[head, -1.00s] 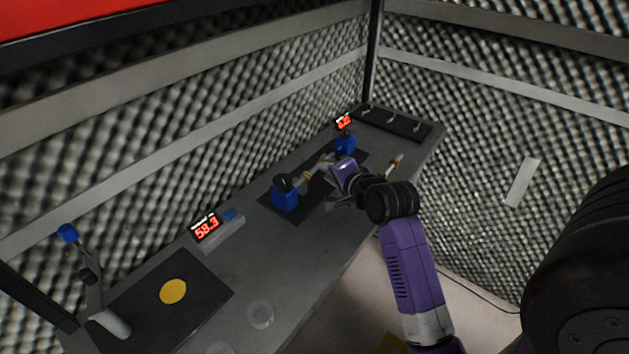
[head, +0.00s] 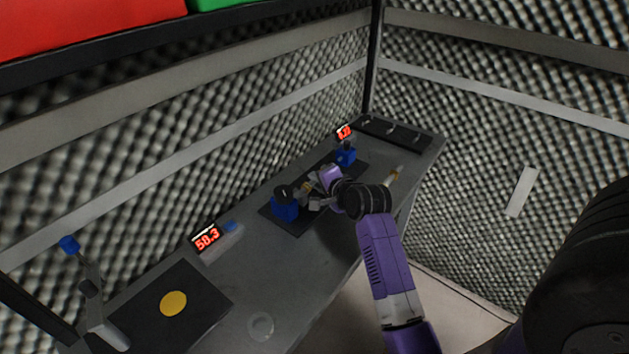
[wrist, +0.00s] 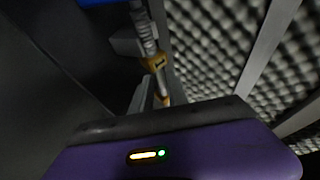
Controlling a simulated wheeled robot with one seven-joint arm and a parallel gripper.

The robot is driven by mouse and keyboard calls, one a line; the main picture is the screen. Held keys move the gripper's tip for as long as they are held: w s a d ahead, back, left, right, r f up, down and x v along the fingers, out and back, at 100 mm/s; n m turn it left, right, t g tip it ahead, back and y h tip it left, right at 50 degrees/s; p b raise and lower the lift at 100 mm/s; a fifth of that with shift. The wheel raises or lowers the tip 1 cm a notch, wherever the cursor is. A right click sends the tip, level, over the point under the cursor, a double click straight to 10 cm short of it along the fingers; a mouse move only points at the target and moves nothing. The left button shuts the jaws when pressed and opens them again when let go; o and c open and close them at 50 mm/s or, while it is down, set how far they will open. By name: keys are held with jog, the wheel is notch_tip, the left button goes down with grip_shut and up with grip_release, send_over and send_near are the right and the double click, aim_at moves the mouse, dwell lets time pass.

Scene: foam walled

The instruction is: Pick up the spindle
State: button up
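A spindle (head: 304,187), a metallic shaft with a yellow-gold collar, spans toward a blue block (head: 285,207) with a black knob on the work table. A second blue block (head: 345,156) stands at its far end. In the wrist view the spindle (wrist: 154,65) runs lengthwise, close to the grey finger parts. My gripper (head: 315,192) is at the spindle's middle, with its fingers apart on either side. Contact is not clear. My purple wrist hides the far part of the shaft.
A similar gold-banded rod (head: 394,175) lies on the table's right side. A dark rack (head: 400,134) is at the far end. A red display (head: 207,237), a dark mat with a yellow disc (head: 173,303) and a clear ring (head: 261,326) are nearer. Foam walls border the table.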

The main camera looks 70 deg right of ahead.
grip_shut()
dwell(1.4)
